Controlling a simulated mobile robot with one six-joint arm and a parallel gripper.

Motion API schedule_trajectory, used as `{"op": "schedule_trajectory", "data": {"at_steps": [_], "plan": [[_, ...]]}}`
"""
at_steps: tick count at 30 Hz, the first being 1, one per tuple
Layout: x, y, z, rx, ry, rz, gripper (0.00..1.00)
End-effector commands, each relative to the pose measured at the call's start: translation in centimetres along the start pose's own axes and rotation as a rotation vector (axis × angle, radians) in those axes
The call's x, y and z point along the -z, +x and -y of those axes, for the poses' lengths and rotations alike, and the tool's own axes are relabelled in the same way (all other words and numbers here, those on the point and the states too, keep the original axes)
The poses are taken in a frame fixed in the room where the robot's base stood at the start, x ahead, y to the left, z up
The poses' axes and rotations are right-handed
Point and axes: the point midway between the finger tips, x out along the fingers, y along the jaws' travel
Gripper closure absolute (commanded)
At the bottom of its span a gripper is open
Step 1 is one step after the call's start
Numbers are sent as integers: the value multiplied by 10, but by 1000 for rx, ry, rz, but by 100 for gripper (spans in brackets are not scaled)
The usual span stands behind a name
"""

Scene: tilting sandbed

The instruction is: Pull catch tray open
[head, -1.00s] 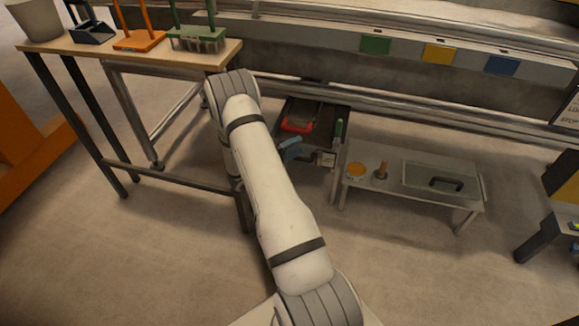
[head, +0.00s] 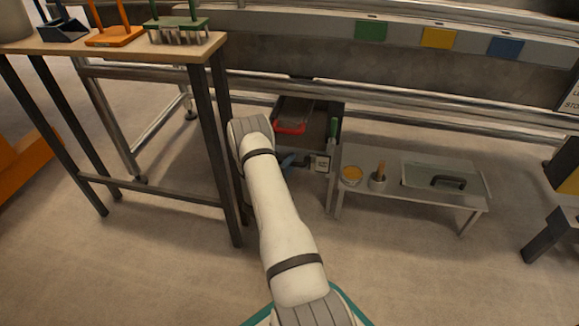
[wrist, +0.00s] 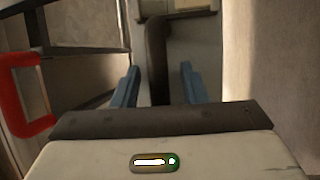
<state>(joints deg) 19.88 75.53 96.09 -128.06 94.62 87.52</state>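The catch tray (head: 320,125) is a dark, drawer-like tray under the sandbed's lower rail, partly out at its front. A pale label plate (head: 321,163) is on its front. My gripper (head: 291,160) has blue fingers and is at the tray's front, left of the label; my arm partly hides this area. In the wrist view, my gripper (wrist: 156,85) is open, with a dark upright handle (wrist: 156,50) between its fingers. Slim gaps show on both sides of the handle. The handle's lower end is hidden behind my gripper's body.
A red-edged item (head: 290,128) lies in the tray; something red also shows at the wrist view's left. A tool table (head: 130,50) with dark legs stands close left of my arm.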

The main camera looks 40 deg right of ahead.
Motion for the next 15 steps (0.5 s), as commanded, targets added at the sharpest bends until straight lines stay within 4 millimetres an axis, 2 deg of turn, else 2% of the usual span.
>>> {"op": "schedule_trajectory", "data": {"at_steps": [9,15], "plan": [[0,4,-1,0,0,0,60],[1,4,-1,0,0,-1,76]]}}
